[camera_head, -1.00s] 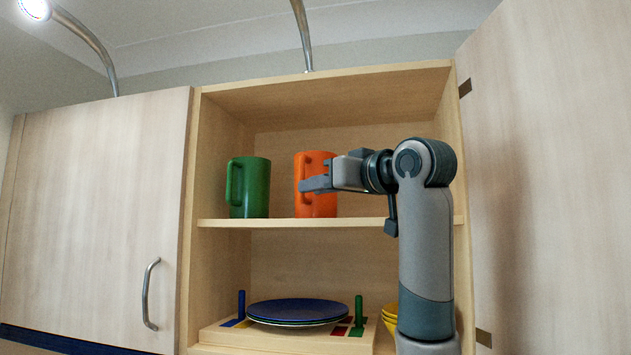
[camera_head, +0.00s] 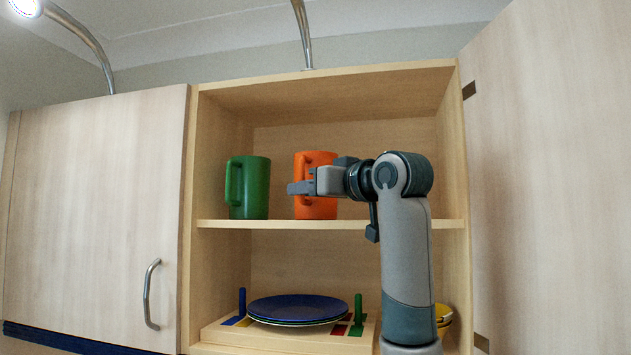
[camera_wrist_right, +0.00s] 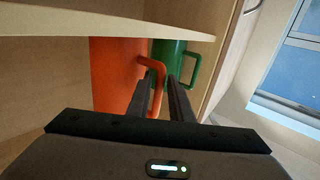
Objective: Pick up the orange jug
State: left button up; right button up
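The orange jug (camera_head: 318,208) stands upright on the upper shelf (camera_head: 330,224) of the open cupboard, partly hidden behind my right gripper in the head view. My right gripper (camera_head: 298,188) is in front of the jug, with its fingers pointing left. In the wrist view the jug (camera_wrist_right: 110,75) is at the left, with its handle between the two fingers of the right gripper (camera_wrist_right: 161,82). The fingers are apart, one on each side of the handle; I cannot tell whether either touches it. My left gripper is not in view.
A green jug (camera_head: 250,188) stands left of the orange one on the same shelf. Below are blue plates (camera_head: 297,308) on a wooden rack and yellow bowls (camera_head: 442,314). An open door (camera_head: 550,180) is at the right, a closed one (camera_head: 95,215) at the left.

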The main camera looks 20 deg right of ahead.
jog(key=shift+p+x, duration=0.3)
jog(key=shift+x, duration=0.55)
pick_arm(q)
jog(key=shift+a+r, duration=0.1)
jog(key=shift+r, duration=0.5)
pick_arm(e)
grip_shut()
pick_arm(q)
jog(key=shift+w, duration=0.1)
